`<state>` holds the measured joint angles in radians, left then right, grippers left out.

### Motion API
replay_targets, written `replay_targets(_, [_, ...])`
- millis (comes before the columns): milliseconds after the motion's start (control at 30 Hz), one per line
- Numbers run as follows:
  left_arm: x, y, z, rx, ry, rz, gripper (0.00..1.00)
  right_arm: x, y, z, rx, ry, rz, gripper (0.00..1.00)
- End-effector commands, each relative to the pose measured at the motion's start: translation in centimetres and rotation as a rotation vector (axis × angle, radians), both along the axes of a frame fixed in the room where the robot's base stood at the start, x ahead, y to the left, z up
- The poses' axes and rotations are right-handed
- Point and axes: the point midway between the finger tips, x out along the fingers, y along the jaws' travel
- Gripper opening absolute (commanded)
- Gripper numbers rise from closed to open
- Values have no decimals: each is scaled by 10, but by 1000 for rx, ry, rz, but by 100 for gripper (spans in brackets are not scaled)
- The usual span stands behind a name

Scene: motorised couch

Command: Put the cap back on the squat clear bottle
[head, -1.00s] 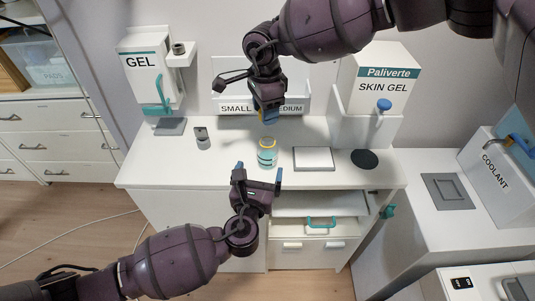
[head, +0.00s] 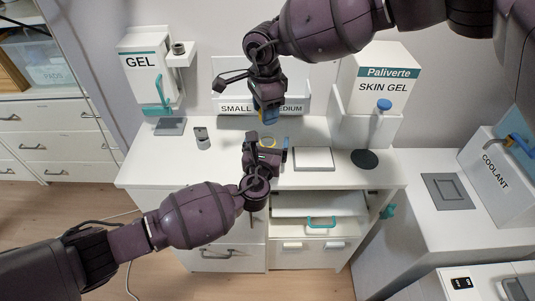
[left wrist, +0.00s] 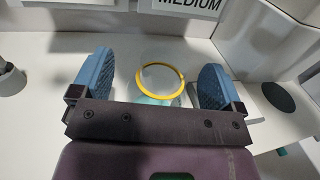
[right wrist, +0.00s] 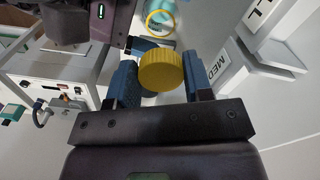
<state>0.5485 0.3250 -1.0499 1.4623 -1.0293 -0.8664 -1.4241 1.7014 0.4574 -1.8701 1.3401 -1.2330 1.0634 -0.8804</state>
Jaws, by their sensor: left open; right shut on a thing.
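The squat clear bottle (head: 267,142) stands on the white counter, mostly hidden behind my left gripper in the head view. In the left wrist view the bottle's yellow rim (left wrist: 162,80) is open and lies between the two blue fingers. My left gripper (head: 266,144) is open, with a finger on each side of the bottle and gaps to both. My right gripper (head: 269,117) is shut on the yellow cap (right wrist: 161,72), above and behind the bottle. The bottle's yellow rim also shows at the top of the right wrist view (right wrist: 160,22).
A white pad (head: 313,159) lies right of the bottle, with a dark disc (head: 364,159) farther right. A small grey-white item (head: 202,138) stands to the left.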

Motion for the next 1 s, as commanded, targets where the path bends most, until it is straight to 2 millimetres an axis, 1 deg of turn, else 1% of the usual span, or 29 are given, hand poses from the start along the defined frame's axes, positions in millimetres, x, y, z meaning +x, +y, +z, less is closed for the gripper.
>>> replay_targets(133, [0,0,0,0,0,0,93,0,0,0,0,0,0,25])
replay_targets(167, [0,0,0,0,0,0,90,0,0,0,0,0,0,25])
replay_targets(600, [0,0,0,0,0,0,22,0,0,0,0,0,0,25])
replay_targets(633, [0,0,0,0,0,0,20,0,0,0,0,0,0,25])
replay_targets(767, [0,0,0,0,0,0,20,0,0,-4,0,1,0,25])
replay_targets(1000, [0,0,0,0,0,0,20,-1,0,-31,-1,3,-1,25])
